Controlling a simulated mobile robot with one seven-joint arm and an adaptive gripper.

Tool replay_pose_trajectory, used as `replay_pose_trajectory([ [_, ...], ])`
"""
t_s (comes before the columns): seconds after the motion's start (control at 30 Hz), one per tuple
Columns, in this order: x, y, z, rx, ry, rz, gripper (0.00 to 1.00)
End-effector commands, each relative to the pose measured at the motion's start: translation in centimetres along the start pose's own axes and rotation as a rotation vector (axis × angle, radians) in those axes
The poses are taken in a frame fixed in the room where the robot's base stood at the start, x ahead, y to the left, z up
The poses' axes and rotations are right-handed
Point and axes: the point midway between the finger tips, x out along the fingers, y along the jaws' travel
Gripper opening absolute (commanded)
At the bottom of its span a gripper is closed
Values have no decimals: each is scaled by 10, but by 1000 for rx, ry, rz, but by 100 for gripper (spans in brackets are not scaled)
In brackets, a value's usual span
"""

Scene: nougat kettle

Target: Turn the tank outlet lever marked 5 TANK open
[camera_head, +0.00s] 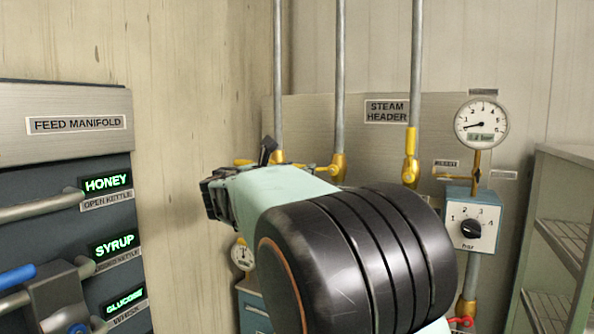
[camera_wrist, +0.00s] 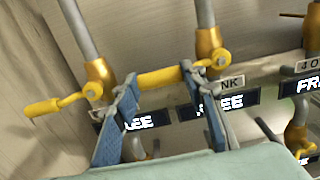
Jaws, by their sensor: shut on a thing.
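In the wrist view a yellow lever (camera_wrist: 165,75) lies between the two blue fingers of my gripper (camera_wrist: 160,80), which is shut on it. The lever sticks out to the left, crosswise to its pipe, from a brass valve (camera_wrist: 209,50). A tag (camera_wrist: 231,82) near that valve shows only "NK"; the rest is hidden by a finger. A display (camera_wrist: 232,102) below it reads "FREE", partly covered. In the head view my arm hides most of the gripper; a dark finger (camera_head: 268,150) shows near the yellow levers, and part of the lever (camera_head: 324,168) shows beside its valve.
Another yellow lever (camera_wrist: 58,104) points left from its valve close to my left finger. A tag starting "4 O" (camera_wrist: 311,66) is at the right. In the head view a steam header sign (camera_head: 387,111), a gauge (camera_head: 481,123) and a dial box (camera_head: 471,221) stand to the right.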

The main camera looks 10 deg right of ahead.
Motion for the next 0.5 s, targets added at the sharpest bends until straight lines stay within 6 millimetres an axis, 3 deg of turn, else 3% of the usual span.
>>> replay_pose_trajectory([
  [0.5, 0, -2, 9, 136, -1, -1, 0],
])
